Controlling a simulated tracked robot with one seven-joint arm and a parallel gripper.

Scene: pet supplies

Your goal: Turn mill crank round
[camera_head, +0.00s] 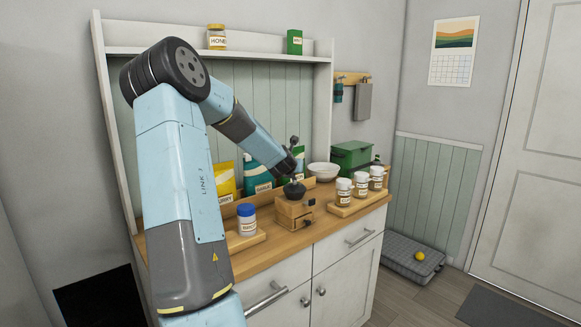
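The mill (292,213) is a small wooden box with a dark metal dome top (294,192). It stands upright near the front edge of the wooden counter, and small dark knobs show on its right side. My arm reaches from the left over the counter, and its dark end, with my gripper (297,172), is just above the mill's top. The crank cannot be told apart from the dark parts of my gripper there. The fingers are too small and dark to show whether they are open or touching the crank.
A blue-lidded jar (247,221) stands on a board left of the mill. Several white-lidded jars stand on a wooden tray (345,210) to the right. Bags, a white bowl (323,171) and a green box (351,155) are behind. A narrow counter strip (277,243) in front is clear.

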